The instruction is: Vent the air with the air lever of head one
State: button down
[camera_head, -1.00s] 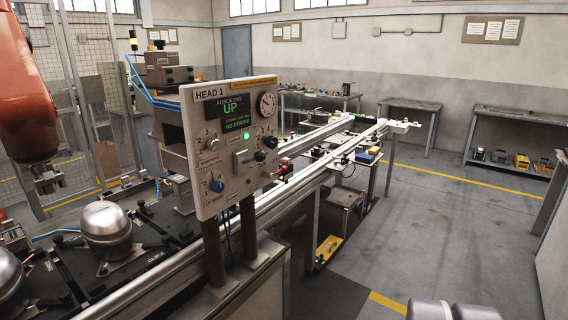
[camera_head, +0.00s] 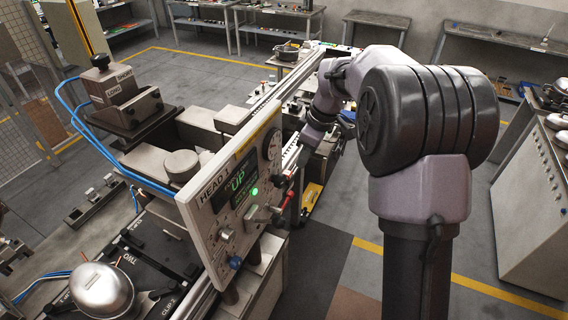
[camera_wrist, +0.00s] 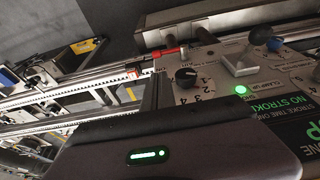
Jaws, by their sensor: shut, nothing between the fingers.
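The HEAD 1 panel (camera_head: 232,203) stands left of my arm in the head view, with a lit green light and a display reading UP. A red-handled lever (camera_head: 284,201) sticks out at its right edge. In the wrist view the panel (camera_wrist: 215,80) is tilted and close, and the red handle (camera_wrist: 166,52) lies beyond my gripper (camera_wrist: 155,92). My gripper is shut and empty, with its dark housing across the bottom of the wrist view. In the head view it is close to the panel's right edge. I cannot tell whether it touches the lever.
A black knob (camera_wrist: 186,77), a metal toggle and a blue knob (camera_wrist: 274,44) sit near the handle on the panel. Rails run behind the panel. A metal dome (camera_head: 103,289) sits at lower left. Open floor lies right of the panel.

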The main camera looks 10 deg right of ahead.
aim_at(288, 196)
jog(key=x, duration=0.4)
jog(key=b+x, duration=0.1)
jog(key=x, duration=0.4)
jog(key=b+x, duration=0.1)
jog(key=x, duration=0.3)
jog(key=shift+s+f, duration=0.3)
jog(key=shift+f, duration=0.15)
